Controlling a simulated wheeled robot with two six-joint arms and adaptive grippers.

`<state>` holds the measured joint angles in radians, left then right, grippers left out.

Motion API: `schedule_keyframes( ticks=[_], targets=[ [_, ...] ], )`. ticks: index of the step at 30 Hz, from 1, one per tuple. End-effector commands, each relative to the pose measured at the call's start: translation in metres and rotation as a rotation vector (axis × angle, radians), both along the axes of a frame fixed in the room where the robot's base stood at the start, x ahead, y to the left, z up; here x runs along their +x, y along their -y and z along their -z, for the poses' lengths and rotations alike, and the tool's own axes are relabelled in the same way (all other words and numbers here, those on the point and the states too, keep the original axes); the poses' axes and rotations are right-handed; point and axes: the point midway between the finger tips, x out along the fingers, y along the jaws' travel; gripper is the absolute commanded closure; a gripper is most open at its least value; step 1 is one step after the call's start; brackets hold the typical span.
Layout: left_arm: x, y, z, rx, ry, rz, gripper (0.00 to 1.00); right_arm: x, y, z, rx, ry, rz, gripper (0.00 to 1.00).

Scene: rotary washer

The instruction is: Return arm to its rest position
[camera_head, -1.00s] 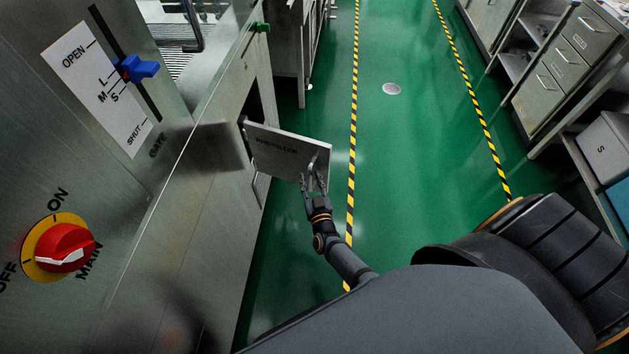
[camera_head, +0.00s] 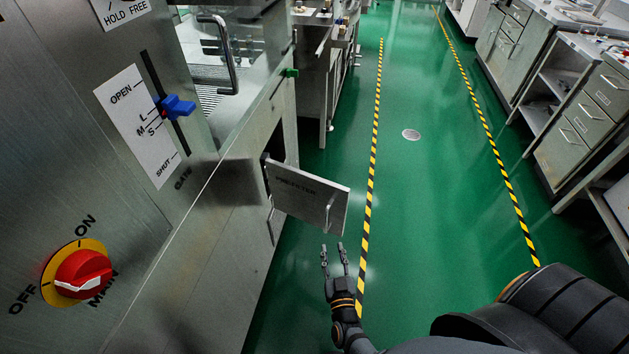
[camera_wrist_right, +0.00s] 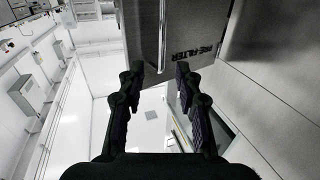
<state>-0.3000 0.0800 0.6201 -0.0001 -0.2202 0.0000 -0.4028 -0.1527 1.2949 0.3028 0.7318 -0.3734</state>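My right gripper (camera_head: 335,258) is open and empty in the head view, a little below the free end of the pre-filter door. The grey pre-filter door (camera_head: 292,192) stands swung open from the washer's side. Its handle (camera_head: 329,211) is near its free edge and apart from the fingers. In the right wrist view the two fingers (camera_wrist_right: 158,84) are spread with nothing between them. The door panel (camera_wrist_right: 200,30) with its lettering and its handle (camera_wrist_right: 162,35) is ahead of them. My left gripper does not show.
The washer's steel body (camera_head: 120,220) fills the left, with a red main switch (camera_head: 82,275) and a blue lever (camera_head: 178,107). Green floor (camera_head: 415,200) with striped lines lies open to the right. Drawer cabinets (camera_head: 580,120) stand at the far right.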

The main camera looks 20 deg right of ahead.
Motion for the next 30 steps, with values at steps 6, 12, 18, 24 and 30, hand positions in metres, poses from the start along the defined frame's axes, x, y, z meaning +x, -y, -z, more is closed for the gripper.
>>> schedule_keyframes(
  ticks=[6, 12, 18, 24, 30],
  targets=[
    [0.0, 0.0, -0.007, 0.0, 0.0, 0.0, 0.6, -0.003, -0.002, 0.008, 0.005, -0.046, -0.024, 0.66],
    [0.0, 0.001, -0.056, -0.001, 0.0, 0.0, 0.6, -0.069, -0.01, 0.107, 0.058, -0.533, -0.198, 0.66],
    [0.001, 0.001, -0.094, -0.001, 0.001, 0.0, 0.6, -0.212, 0.027, 0.189, 0.103, -1.112, -0.236, 0.66],
    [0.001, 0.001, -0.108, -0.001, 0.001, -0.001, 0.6, -0.302, 0.063, 0.204, 0.113, -1.414, -0.187, 0.66],
    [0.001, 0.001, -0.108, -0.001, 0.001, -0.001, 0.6, -0.32, 0.07, 0.207, 0.115, -1.472, -0.173, 0.66]
  ],
)
